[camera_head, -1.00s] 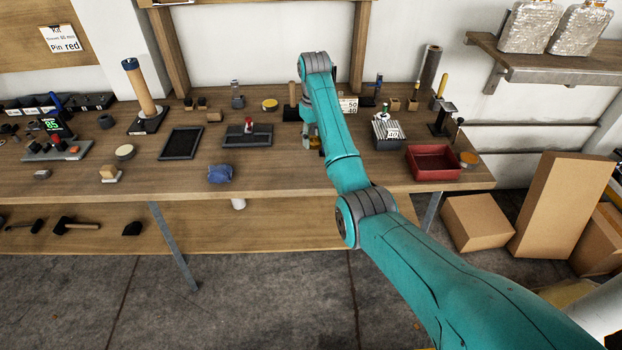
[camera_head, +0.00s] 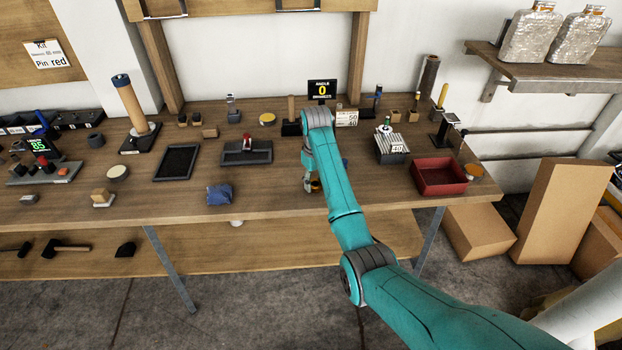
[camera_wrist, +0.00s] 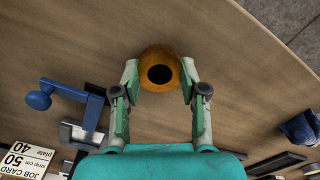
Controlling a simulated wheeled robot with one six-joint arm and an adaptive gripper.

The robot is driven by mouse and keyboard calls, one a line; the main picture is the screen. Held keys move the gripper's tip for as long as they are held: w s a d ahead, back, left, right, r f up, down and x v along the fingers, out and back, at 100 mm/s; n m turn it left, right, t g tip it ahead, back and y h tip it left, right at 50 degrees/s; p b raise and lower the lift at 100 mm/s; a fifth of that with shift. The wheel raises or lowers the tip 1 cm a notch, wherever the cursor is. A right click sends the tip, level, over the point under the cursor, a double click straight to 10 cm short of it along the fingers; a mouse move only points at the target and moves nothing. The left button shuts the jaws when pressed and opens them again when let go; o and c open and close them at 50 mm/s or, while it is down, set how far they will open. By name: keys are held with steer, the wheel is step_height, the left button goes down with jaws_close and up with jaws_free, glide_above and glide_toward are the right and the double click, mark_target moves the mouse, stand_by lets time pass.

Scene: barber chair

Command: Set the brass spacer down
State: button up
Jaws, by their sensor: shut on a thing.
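The brass spacer (camera_wrist: 160,54) is a short orange-gold ring with a dark round hole, seen from above in the wrist view. My gripper (camera_wrist: 160,77) is shut on it, with one green finger against each side. In the head view, my gripper (camera_head: 311,186) is over the front part of the wooden bench (camera_head: 270,190), and a little of the spacer (camera_head: 317,186) shows beside the fingers. The spacer is low, close to the bench top; I cannot tell whether it touches it.
The bench around the spacer is bare. A blue clamp-like tool (camera_wrist: 62,93) and a job card (camera_wrist: 25,160) lie left in the wrist view. A blue cloth (camera_head: 219,194) and a red tray (camera_head: 440,184) flank my arm. The bench's front edge is near.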

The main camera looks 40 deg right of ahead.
steer(key=shift+f, duration=0.1)
steer(key=o, duration=1.1)
steer(key=shift+o, duration=0.2)
